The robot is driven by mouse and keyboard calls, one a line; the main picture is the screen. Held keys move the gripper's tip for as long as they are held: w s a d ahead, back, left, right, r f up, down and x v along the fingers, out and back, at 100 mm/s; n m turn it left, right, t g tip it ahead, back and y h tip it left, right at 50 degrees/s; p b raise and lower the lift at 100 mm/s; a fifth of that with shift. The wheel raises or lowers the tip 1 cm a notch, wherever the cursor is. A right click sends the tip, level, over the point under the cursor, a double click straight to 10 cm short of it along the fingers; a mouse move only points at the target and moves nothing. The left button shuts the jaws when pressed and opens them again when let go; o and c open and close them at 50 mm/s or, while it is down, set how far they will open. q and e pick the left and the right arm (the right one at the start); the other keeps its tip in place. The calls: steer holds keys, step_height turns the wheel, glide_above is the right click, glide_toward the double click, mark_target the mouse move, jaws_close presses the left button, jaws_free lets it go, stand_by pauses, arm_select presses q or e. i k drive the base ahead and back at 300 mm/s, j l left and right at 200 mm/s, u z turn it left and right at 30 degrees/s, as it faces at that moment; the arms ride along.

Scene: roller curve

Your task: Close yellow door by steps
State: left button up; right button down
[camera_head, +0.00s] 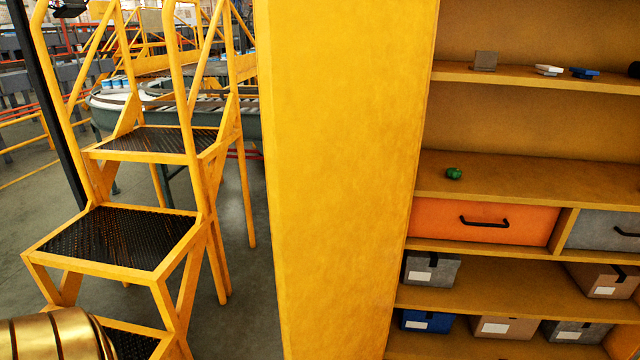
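A tall yellow panel (340,180) stands upright in the middle of the head view, at the left side of a shelf unit. It may be the yellow door or the unit's side wall; I cannot tell which. No handle shows on it. Yellow steps (115,235) with black mesh treads stand to its left, apart from it, with floor between. A rounded gold part, likely of my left arm, shows at the lower left corner. Neither of my grippers is in view.
The shelf unit (520,180) holds an orange drawer (485,222), a grey drawer (605,232), several boxes and a small green object (453,173). Behind the steps is a curved conveyor (120,98). Grey floor (240,325) is clear between steps and panel.

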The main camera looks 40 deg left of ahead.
mark_target(342, 83)
steer(key=j+z, duration=0.1)
steer(key=j, duration=0.4)
steer(key=k+j+z, duration=0.1)
steer(key=j, duration=0.45)
steer(key=j+z, duration=0.1)
steer(key=j, duration=0.4)
steer(key=i+j, duration=0.1)
steer(key=j, duration=0.35)
steer(key=i+j, duration=0.15)
steer(key=j, duration=0.3)
steer(key=z, duration=0.05)
